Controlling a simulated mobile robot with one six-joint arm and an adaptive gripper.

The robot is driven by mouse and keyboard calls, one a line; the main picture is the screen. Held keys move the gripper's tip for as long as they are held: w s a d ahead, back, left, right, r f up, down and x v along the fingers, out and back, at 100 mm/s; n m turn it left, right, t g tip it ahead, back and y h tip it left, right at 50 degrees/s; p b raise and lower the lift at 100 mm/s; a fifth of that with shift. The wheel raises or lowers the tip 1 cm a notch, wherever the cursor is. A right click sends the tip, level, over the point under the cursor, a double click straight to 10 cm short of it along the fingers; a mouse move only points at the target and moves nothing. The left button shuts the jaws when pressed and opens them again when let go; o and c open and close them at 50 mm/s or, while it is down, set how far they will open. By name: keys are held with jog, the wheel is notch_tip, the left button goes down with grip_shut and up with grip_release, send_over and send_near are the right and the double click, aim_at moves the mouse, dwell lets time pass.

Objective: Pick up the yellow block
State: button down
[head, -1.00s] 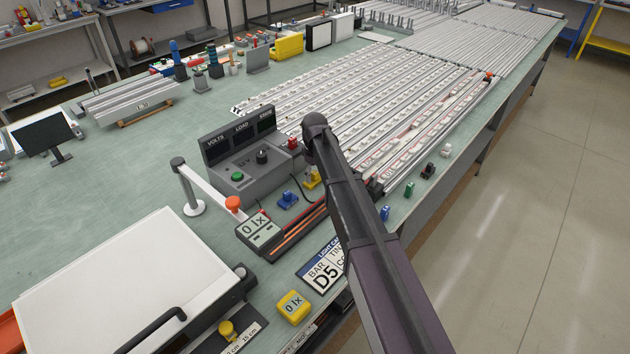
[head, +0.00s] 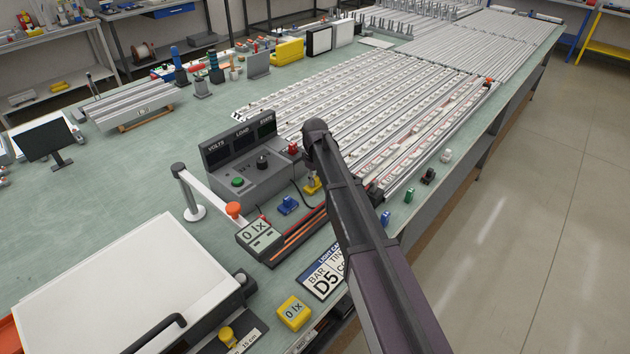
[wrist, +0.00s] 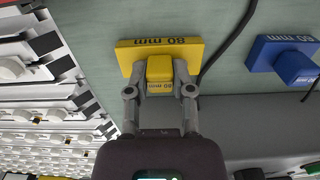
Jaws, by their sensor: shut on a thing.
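The yellow block is a flat yellow plate marked "80 mm" (wrist: 190,48) with a raised square knob (wrist: 160,68) on it, seen in the wrist view. My gripper (wrist: 160,75) has its two grey fingers on either side of the knob and is shut on it. I cannot tell whether the plate touches the green bench top. In the head view a small part of the yellow block (head: 312,187) shows just left of my arm, and my fingers are largely hidden there.
A blue block (wrist: 285,60) of the same kind lies to the right in the wrist view. A grey console (head: 245,165) with a dark cable stands close by. White-studded rails (wrist: 40,75) lie to the left.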

jog(key=shift+r+p, duration=1.35)
jog(key=shift+r, duration=0.05)
jog(key=s+d, duration=0.1)
jog(key=s, duration=0.4)
jog(key=s+d+r+p, duration=0.1)
jog(key=s+d, duration=0.1)
jog(key=s, duration=0.3)
jog(key=s+d+r+p, duration=0.1)
jog(key=s, duration=0.4)
jog(key=shift+s+d, duration=0.2)
jog(key=shift+d, duration=0.1)
jog(key=shift+r, duration=0.2)
notch_tip(320, 180, up, 13)
jog(key=p, duration=1.3)
jog(key=shift+s, duration=0.1)
